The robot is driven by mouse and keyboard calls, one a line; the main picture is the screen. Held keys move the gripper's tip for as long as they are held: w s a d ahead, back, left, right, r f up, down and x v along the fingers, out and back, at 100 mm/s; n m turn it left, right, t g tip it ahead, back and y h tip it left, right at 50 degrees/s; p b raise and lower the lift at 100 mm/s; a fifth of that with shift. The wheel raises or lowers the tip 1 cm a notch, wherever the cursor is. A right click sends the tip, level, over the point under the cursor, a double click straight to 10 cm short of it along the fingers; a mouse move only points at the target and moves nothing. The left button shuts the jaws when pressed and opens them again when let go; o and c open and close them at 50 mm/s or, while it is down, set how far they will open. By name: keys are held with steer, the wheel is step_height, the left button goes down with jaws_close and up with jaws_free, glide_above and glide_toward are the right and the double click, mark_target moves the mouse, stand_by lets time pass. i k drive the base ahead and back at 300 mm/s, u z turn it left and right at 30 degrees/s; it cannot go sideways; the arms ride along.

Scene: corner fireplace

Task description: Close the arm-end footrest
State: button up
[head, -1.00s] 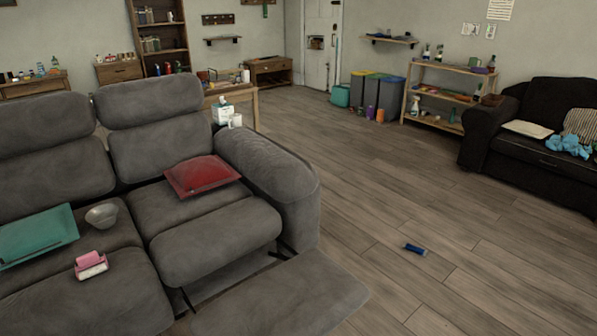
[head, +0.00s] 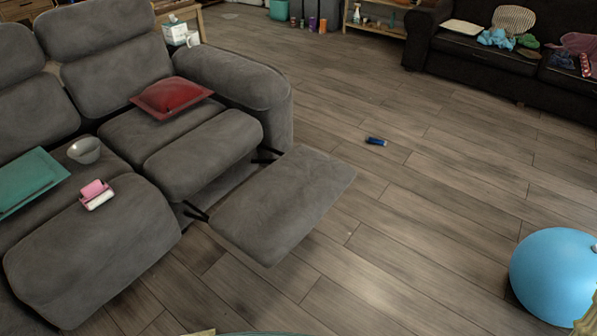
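The arm-end footrest (head: 285,203) is a grey padded panel in the head view. It is swung out in front of the seat at the armrest end of the grey sofa (head: 232,82), well above the floor. Dark metal links (head: 194,211) join it to the sofa, and a gap shows between it and the seat front (head: 205,155). The neighbouring seat's front (head: 95,245) has no panel swung out. My gripper is not in view.
Wooden floor right of the footrest is mostly clear, with a small blue cylinder (head: 376,141) on it. A large blue ball (head: 556,277) lies at lower right. A red cushion (head: 172,96), a bowl (head: 84,150) and a teal item (head: 28,180) lie on the sofa. A black sofa (head: 450,62) stands behind.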

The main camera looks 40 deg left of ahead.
mark_target(266, 218)
steer(key=u, duration=1.1)
steer(key=i, duration=1)
steer(key=u, duration=0.55)
steer(key=k, duration=1.3)
steer(key=z, duration=0.15)
steer(key=i, duration=0.55)
steer(key=z, duration=0.6)
steer(key=i, duration=1)
steer(key=u, duration=0.4)
